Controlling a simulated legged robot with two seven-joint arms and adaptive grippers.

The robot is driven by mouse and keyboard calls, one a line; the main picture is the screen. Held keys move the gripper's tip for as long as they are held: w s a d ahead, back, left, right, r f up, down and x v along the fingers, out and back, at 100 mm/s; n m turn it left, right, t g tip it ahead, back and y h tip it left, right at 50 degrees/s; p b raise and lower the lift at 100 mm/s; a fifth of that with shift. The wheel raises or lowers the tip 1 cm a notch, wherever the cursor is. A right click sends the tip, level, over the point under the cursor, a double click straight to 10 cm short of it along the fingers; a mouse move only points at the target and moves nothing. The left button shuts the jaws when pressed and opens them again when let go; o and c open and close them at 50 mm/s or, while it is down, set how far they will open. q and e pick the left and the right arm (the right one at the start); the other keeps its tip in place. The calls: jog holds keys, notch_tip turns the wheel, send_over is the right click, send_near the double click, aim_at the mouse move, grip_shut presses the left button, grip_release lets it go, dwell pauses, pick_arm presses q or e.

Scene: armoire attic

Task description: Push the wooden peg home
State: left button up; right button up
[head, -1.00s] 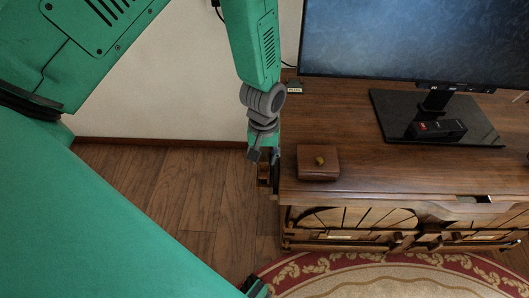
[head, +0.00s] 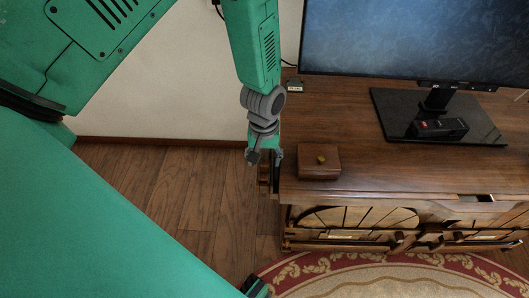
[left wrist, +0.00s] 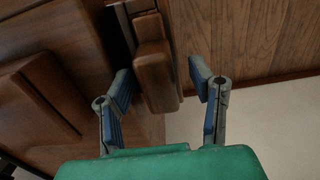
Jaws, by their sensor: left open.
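A wooden block-like piece (left wrist: 155,75), which looks like the peg, sticks out from the left side of the wooden cabinet (head: 400,172). In the head view the piece (head: 264,174) is small and partly hidden by my gripper. My left gripper (head: 268,157) points down beside the cabinet's left edge, at the piece. In the left wrist view my left gripper (left wrist: 162,83) is open, with one blue-grey finger on each side of the piece. There are gaps between it and both fingers. How deep the peg sits cannot be told.
A small brown box (head: 319,163) with a brass knob sits on the cabinet top near its left edge. A television (head: 400,40) stands behind, with a dark remote (head: 438,128) on its base. Bare wood floor (head: 180,190) lies left of the cabinet; a patterned rug (head: 390,280) lies in front.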

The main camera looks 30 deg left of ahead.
pick_arm(q)
notch_tip(320, 180, up, 12)
dwell(0.4)
jog(key=shift+f, duration=0.1)
dwell(0.3)
